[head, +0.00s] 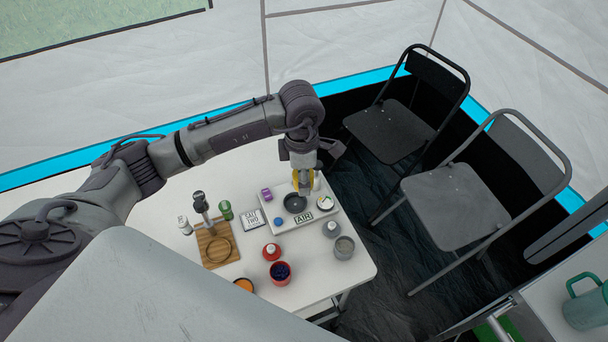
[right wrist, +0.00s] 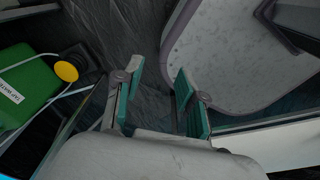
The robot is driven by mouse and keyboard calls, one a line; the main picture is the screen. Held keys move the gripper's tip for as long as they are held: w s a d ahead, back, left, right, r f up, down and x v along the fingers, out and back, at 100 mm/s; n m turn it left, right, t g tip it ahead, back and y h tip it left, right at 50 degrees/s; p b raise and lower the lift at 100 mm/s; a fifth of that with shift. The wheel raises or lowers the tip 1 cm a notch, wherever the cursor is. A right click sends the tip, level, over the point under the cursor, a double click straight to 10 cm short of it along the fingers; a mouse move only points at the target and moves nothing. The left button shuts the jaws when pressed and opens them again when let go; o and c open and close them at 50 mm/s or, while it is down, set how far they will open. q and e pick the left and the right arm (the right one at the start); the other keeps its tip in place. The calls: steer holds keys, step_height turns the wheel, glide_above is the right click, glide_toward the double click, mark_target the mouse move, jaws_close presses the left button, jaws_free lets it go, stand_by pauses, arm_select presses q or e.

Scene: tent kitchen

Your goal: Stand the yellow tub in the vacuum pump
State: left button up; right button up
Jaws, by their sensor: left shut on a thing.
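My left gripper (head: 302,178) comes down over the back right of the white table. It is shut on a yellow tub (head: 304,184), of which only a little shows between the fingers. Just below it in the picture is a round dark dish (head: 294,203), on a white base with an "AIR" label (head: 304,218); this looks like the vacuum pump. I cannot tell whether the tub touches the dish or the base. My right gripper (right wrist: 158,100) is open and empty in the right wrist view, with teal pads on its fingers.
On the white table (head: 338,290) stand a wooden board (head: 215,248), a red bottle (head: 271,251), a red cup (head: 280,272), a grey jar (head: 344,247) and a green container (head: 226,210). Two dark folding chairs (head: 447,207) stand to the right. A green box (right wrist: 30,90) shows near my right gripper.

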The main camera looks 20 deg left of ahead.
mark_target(295, 204)
arm_select(q)
steer(key=shift+w+a+f+n+b, duration=0.25)
steer(key=shift+a+f+n+b, duration=0.3)
steer(key=shift+f+n, duration=1.35)
steer(key=shift+w+a+f+n+b, duration=0.25)
steer(key=shift+a+f+n+b, duration=0.3)
steer(key=shift+f+n, duration=1.3)
steer(key=shift+w+a+f+n+b, duration=0.25)
steer(key=shift+a+f+n+b, duration=0.3)
steer(key=shift+f+n, duration=1.35)
arm_select(e)
steer(key=shift+w+f, duration=0.25)
steer(key=shift+f, duration=0.55)
steer(key=shift+w+f, duration=0.25)
steer(key=shift+f, duration=0.55)
arm_select(q)
steer(key=shift+d+f, duration=0.1)
steer(key=shift+f+b, duration=0.25)
steer(key=shift+b, duration=0.1)
arm_select(e)
steer(key=shift+f, duration=0.3)
arm_select(q)
steer(key=shift+r, duration=0.2)
arm_select(e)
steer(key=shift+r, duration=0.2)
arm_select(q)
steer(key=shift+r+p, duration=0.6)
steer(key=shift+r, duration=0.05)
arm_select(e)
steer(key=shift+r, duration=0.4)
